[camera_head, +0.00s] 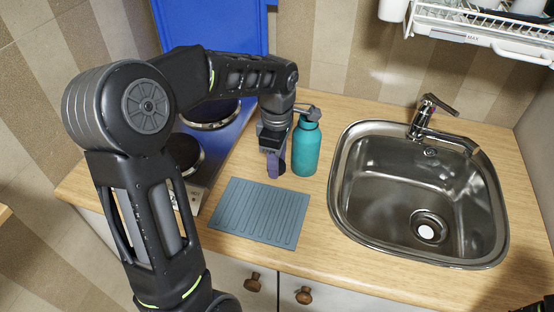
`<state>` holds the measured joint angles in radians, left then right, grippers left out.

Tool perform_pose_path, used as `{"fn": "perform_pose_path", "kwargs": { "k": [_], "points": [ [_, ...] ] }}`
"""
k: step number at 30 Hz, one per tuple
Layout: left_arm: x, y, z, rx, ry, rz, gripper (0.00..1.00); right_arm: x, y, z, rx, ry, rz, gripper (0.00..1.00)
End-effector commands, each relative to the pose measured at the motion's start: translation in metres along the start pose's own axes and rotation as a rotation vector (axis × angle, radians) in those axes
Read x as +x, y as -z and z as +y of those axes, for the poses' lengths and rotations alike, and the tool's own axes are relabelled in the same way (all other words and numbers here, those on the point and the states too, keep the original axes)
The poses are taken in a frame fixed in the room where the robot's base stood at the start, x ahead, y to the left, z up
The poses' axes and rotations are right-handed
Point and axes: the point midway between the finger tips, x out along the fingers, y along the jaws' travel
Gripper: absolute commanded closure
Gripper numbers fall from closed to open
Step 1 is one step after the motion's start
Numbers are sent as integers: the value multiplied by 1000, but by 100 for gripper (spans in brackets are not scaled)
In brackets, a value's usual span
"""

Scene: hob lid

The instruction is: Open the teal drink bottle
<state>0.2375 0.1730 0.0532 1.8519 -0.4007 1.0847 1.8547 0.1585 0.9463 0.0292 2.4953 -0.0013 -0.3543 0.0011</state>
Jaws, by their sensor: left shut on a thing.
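The teal drink bottle (306,149) stands upright on the wooden counter, behind the ribbed mat and left of the sink. A grey piece (309,113) shows at its top; I cannot tell whether it is a cap on the neck or something in front of it. My left gripper (272,157) points down just left of the bottle, close to its side. It is shut on a small purple thing (272,166) with a dark rounded part, low over the counter. The fingers partly hide this thing.
A blue-grey ribbed mat (260,212) lies in front of the bottle. The steel sink (345,200) with its tap (425,117) is to the right. The hob (212,150) and its raised blue lid (215,28) are behind my left arm. A white dish rack (478,27) hangs above.

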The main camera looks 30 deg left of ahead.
Motion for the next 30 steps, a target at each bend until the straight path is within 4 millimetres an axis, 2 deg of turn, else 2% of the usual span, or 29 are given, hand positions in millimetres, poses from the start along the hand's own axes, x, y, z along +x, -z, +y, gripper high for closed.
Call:
{"fn": "perform_pose_path", "kwargs": {
  "k": [10, 11, 18, 25, 30],
  "points": [
    [5, 0, 0, 0, 0, 0, 100, 4, 0, 2, 0, 0, 0, 19],
    [3, 0, 0, 0, 0, 0, 56, 3, 0, 1, 0, 0, 0, 19],
    [4, 0, 0, 0, 2, 0, 37, 3, 0, 1, 0, 0, 0, 19],
    [4, 0, 0, 0, 3, 1, 37, 2, 0, 1, 0, 0, 0, 19],
    [-3, 0, 0, 0, 0, 1, 37, 0, 0, 0, 0, 0, 0, 19]
  ]
}}
